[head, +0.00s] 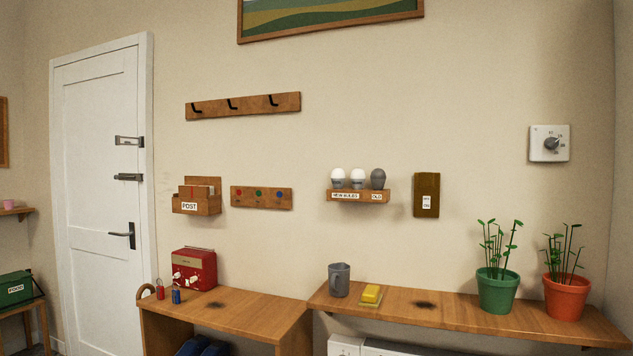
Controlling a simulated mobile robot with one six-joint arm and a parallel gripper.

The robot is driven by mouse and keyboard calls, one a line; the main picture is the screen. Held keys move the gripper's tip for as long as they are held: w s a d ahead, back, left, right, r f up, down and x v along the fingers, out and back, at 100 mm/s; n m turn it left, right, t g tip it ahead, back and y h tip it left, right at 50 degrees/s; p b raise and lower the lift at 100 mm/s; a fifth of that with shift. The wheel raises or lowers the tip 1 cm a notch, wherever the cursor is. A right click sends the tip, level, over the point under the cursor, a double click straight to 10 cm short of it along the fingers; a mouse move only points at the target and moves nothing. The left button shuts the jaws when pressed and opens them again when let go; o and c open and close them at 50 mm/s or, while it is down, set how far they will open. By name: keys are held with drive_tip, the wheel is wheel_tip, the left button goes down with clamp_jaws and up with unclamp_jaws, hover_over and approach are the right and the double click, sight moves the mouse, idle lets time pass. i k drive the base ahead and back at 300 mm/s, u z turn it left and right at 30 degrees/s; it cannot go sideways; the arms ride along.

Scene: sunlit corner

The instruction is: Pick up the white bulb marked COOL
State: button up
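Two white bulbs stand upright side by side in a small wooden wall rack (388,196), the left white bulb (338,176) and the right white bulb (358,176). A dark grey bulb (378,177) stands to their right in the same rack. The rack's front labels seem to read "NEW BULBS" under the white pair and "OLD" under the grey one. Any marking on the bulbs is too small to read, so I cannot tell which white one says COOL. My gripper is not in view.
A lower bench (250,309) holds a red box (194,269). A brown wall box (426,195) hangs right of the rack.

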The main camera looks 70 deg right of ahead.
sight(338, 176)
drive_tip(key=u, duration=0.05)
drive_tip(key=k, duration=1.3)
drive_tip(key=u, duration=0.2)
drive_tip(key=i, duration=1.6)
drive_tip(key=z, duration=0.95)
drive_tip(key=i, duration=0.85)
drive_tip(key=z, duration=0.5)
